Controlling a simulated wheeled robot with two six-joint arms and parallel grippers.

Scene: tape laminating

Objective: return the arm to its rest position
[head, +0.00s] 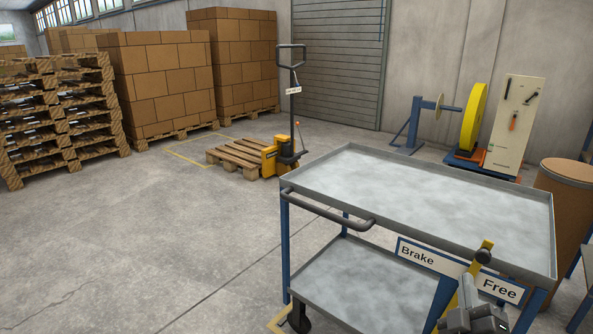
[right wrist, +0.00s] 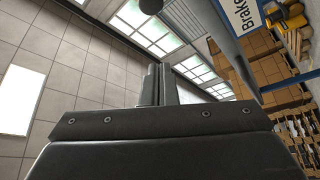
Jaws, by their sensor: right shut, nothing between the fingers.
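My right gripper (head: 470,286) is at the bottom right of the head view, in front of the cart's near side. It is shut and empty, just beside the yellow lever (head: 484,246) with a dark knob. I cannot tell from this angle whether they touch. In the right wrist view, my right gripper's fingers (right wrist: 158,86) are together and point up toward the ceiling. My left gripper is not in view.
A blue-framed cart (head: 400,195) with an empty grey top stands close in front. Its sign reads "Brake" (head: 417,255) and "Free" (head: 499,289). A brown drum (head: 566,195) is at right. A pallet jack (head: 284,155) and stacked boxes stand behind. Floor at left is clear.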

